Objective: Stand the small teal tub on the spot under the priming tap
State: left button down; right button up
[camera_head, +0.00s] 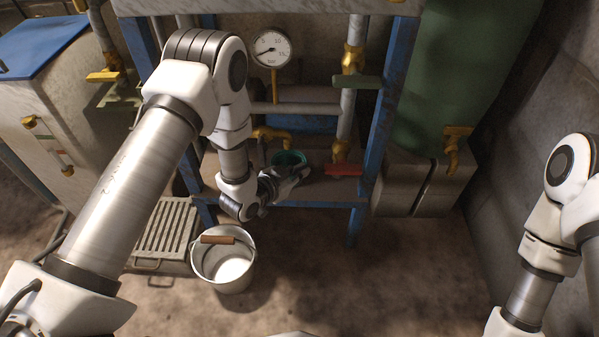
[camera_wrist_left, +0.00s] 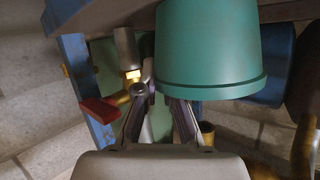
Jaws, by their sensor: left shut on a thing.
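The small teal tub (camera_head: 290,158) is at the shelf of the blue frame, its open top showing in the head view. My left gripper (camera_head: 298,172) is at its near side, shut on it. In the left wrist view the tub (camera_wrist_left: 208,45) fills the upper middle, with the fingers (camera_wrist_left: 163,105) up against it. A brass tap (camera_head: 271,134) is just behind and left of the tub. I cannot tell whether the tub's base touches the shelf, and the spot under the tap is hidden. My right gripper is out of view.
A red-handled valve (camera_head: 345,170) is right of the tub and a pressure gauge (camera_head: 271,48) is above. A white bucket (camera_head: 224,270) and a floor grate (camera_head: 167,228) are below left. A green tank (camera_head: 438,75) stands right. The floor at front centre is clear.

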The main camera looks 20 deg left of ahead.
pick_arm(q)
jog(key=c, duration=1.3)
grip_release()
jog(key=shift+f, duration=0.1)
jog(key=shift+s+r, duration=0.2)
jog(key=shift+r, duration=0.1)
jog(key=p+v, duration=0.6)
jog(key=v, duration=0.5)
jog(key=s+a+f+n+g+y, duration=0.1)
jog(key=s+f+n+g, duration=0.1)
jog(key=s, duration=0.6)
jog(key=s+a+f+n+g+y, duration=0.1)
jog(key=s+f+n+g+y, duration=0.1)
jog(key=s+f+g, duration=0.3)
jog(key=s+a+f+n+g+y, duration=0.1)
jog(key=s+f+n+g+y, duration=0.1)
jog(key=s, duration=0.9)
jog(key=shift+s+a+f+n+g, duration=0.1)
jog(key=shift+s+f+n+g, duration=0.15)
jog(key=shift+f+g, duration=0.55)
jog(key=shift+s+f+n+g, duration=0.15)
jog(key=shift+f+n+g, duration=0.2)
jog(key=shift+g, duration=0.75)
